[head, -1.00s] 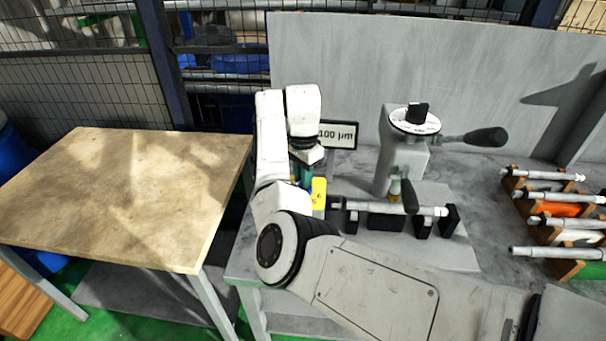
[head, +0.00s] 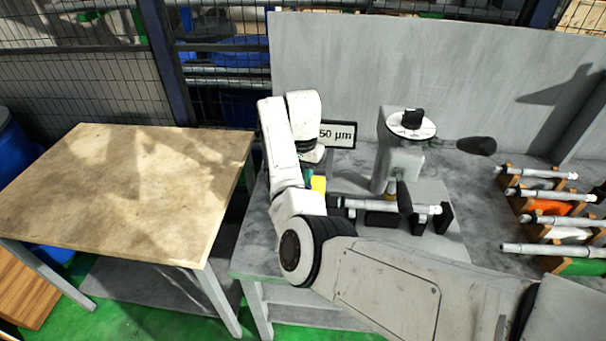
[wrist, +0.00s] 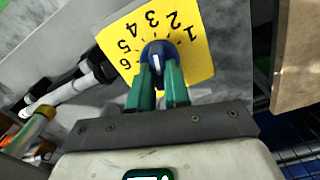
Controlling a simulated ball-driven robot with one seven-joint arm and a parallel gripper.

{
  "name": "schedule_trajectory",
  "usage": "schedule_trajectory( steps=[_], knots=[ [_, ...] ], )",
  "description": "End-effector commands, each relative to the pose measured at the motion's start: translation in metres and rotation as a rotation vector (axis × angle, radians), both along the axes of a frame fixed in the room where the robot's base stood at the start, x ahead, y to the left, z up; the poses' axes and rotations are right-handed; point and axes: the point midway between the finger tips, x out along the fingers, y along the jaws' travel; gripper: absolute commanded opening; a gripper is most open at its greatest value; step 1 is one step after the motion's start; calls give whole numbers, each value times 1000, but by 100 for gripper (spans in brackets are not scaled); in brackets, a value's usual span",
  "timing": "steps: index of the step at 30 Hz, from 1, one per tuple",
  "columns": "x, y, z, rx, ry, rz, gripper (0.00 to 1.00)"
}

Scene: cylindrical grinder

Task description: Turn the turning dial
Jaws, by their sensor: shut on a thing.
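The turning dial (wrist: 157,49) is a blue knob with a white mark on a yellow plate (wrist: 201,57) numbered 1 to 6. My gripper (wrist: 158,72) has green fingers shut on the knob, one on each side of it. I cannot tell which number the mark points to. In the head view the yellow plate (head: 318,184) shows only partly beside my arm, and the knob is hidden. A display (head: 338,134) behind my arm reads 50 µm, its left edge covered.
A grey grinder (head: 398,160) with a black-knobbed disc and a black-handled lever stands right of the dial. A grey shaft (head: 385,205) lies in front of it on black supports. Several shafts rest on wooden racks (head: 550,265) at right. The wooden table (head: 120,190) at left is bare.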

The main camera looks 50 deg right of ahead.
Motion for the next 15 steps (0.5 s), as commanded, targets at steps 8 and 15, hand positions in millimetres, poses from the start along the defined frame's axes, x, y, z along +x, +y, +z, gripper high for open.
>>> schedule_trajectory(
  steps=[8, 15],
  knots=[
    [1, 0, 1, -1, -3, 0, 0],
    [1, 0, 1, -1, -3, 0, 38]
  ],
)
